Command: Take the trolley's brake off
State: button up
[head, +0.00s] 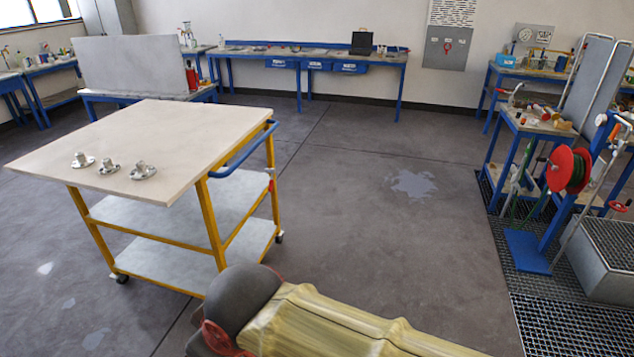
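The trolley (160,120) stands at the left, with a pale top, two grey lower shelves, yellow legs and a blue push handle (243,152) on its right side. A small red and white fitting (271,178) sits on the right-hand leg below the handle; I cannot tell whether it is the brake or how it is set. Dark castors show at the front left (122,279) and right (279,237); the near corner's foot is hidden behind my arm. My arm crosses the bottom of the head view, apart from the handle in the picture. My gripper is not in view.
Three small flanged metal pieces (112,167) stand on the trolley top. Open floor (390,250) lies to the trolley's right. A red hose reel (568,170) on a blue stand and floor grating (560,320) are at the right. Blue benches (400,60) line the back.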

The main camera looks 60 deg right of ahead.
aim_at(271, 181)
jog(key=i+l+z, duration=0.2)
jog(key=z, duration=0.3)
jog(key=i+l+z, duration=0.25)
jog(key=z, duration=0.25)
jog(key=i+l+z, duration=0.1)
jog(key=i+z, duration=0.2)
jog(key=z, duration=0.15)
jog(key=i, duration=0.45)
